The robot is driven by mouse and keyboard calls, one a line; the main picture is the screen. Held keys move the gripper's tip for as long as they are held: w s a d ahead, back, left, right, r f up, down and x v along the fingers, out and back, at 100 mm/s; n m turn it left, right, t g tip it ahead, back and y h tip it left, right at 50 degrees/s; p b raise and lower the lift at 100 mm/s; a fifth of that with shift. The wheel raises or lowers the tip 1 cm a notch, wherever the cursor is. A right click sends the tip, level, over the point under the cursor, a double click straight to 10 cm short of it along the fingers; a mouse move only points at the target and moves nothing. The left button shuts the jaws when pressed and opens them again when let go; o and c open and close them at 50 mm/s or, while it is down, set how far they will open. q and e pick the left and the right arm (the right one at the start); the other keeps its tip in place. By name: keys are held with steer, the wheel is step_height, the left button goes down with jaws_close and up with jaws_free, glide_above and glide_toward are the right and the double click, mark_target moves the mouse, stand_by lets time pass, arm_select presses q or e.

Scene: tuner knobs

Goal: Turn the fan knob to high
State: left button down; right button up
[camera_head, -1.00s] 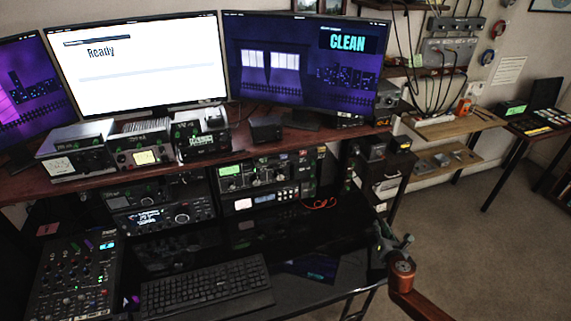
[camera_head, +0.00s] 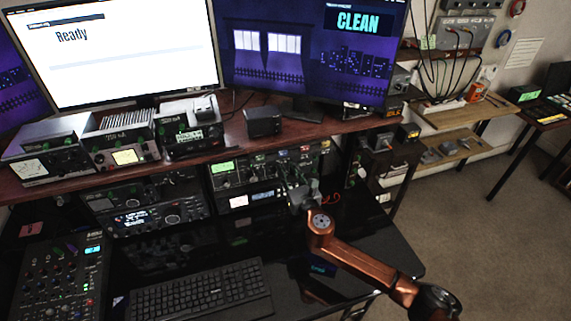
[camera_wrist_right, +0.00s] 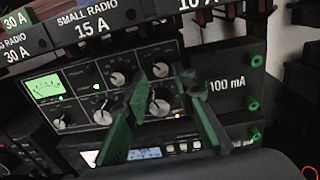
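A radio unit with a green-lit meter and several pale knobs sits under the desk shelf; its panel (camera_wrist_right: 85,72) fills the middle of the right wrist view and shows in the head view (camera_head: 222,181). I cannot read which knob is the fan knob. My right gripper (camera_head: 291,178) reaches in front of the right part of this unit. In the right wrist view its two green-padded fingers (camera_wrist_right: 166,98) are spread, with a pale knob (camera_wrist_right: 159,107) seen between them. I cannot tell whether they touch it. My left gripper is not in view.
Above, a wooden shelf (camera_head: 285,136) carries small power boxes and monitors. A lower unit with a lit display (camera_wrist_right: 145,153) sits below the panel. A keyboard (camera_head: 200,296) and a mixer (camera_head: 62,280) lie on the dark desk. Floor at right is clear.

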steer(key=shift+b+x, duration=0.3)
steer(key=shift+x, duration=1.05)
steer(key=shift+d, duration=0.1)
steer(key=shift+c, duration=0.3)
jaws_close()
